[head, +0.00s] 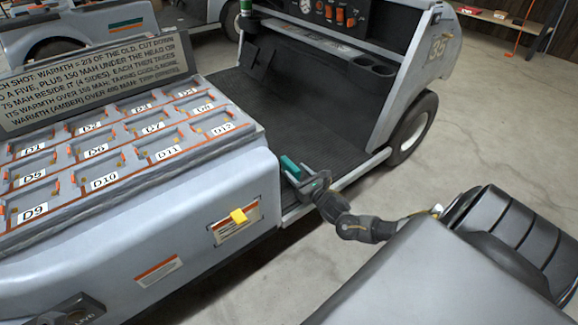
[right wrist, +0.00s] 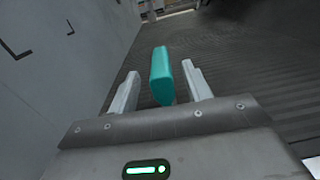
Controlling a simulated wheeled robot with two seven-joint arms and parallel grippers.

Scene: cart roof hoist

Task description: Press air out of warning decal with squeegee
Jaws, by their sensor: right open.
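A warning decal (head: 236,226) with an orange band is on the grey side panel of the cart. A small yellow piece (head: 238,215) sits on its upper part; I cannot tell whether it is a tool or a tab. A teal block (head: 289,167), perhaps the squeegee, is at the edge of the cart's floor. My right gripper (head: 300,181) is at this block. In the right wrist view the block (right wrist: 162,76) stands between the two spread fingers (right wrist: 160,90), with a gap visible on either side. My left gripper is not in view.
A second orange-banded label (head: 158,271) is lower left on the panel. Numbered bays (head: 110,150) and a text sign (head: 95,72) top the cart. The dark footwell (head: 300,115) is open beyond my right gripper. A wheel (head: 412,128) stands to the right.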

